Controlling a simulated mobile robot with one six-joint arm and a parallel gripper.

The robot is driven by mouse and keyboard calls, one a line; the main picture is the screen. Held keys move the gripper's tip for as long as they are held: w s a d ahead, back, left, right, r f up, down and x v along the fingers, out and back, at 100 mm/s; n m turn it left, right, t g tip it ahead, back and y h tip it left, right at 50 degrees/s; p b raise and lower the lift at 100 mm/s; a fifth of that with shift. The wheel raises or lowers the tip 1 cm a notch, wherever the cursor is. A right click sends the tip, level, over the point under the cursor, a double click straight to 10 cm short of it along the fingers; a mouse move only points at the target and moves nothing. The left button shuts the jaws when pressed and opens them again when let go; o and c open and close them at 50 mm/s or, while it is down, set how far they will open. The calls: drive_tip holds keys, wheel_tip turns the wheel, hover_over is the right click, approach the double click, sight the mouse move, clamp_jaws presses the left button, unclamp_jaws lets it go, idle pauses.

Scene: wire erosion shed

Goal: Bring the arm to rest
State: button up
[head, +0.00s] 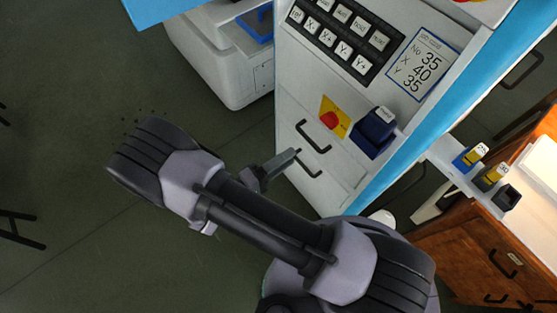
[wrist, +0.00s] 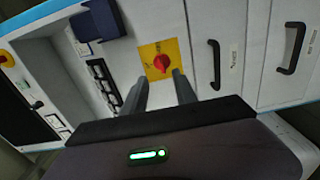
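My arm is folded out over the floor in the head view, with my gripper (head: 290,158) beside the front of the white and blue machine cabinet (head: 290,92). In the wrist view the two fingers of my gripper (wrist: 159,78) stand apart with nothing between them. They point toward a red rotary switch (wrist: 160,63) on a yellow plate, which also shows in the head view (head: 331,120). I cannot tell the exact gap between fingertips and cabinet.
A dark blue holder (head: 374,131) sticks out from the cabinet, above black drawer handles (head: 313,138). A keypad (head: 340,38) and a card (head: 422,63) are higher up. A wooden cabinet (head: 480,258) with small bins stands right. The floor (head: 70,90) at left is mostly clear.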

drive_tip(key=v, duration=0.2)
drive_tip(key=shift+s+a, duration=0.2)
drive_tip(key=shift+a, duration=0.1)
drive_tip(key=s+d+r+m+g+y+b, duration=0.25)
drive_tip(key=d+r+m+g+y, duration=0.25)
drive_tip(key=d+r+m+g, duration=0.5)
drive_tip(key=s+r+t+y, duration=0.2)
drive_tip(key=r+y, duration=0.3)
drive_tip(key=r, duration=0.2)
drive_tip(key=s+r+m+t+y+b, duration=0.1)
drive_tip(key=s+r+t+y, duration=0.1)
drive_tip(key=r+y, duration=0.4)
drive_tip(key=shift+s+a+r+t+y, duration=0.2)
drive_tip(key=shift+a+r+t+y, duration=0.1)
drive_tip(key=shift+r+t, duration=0.4)
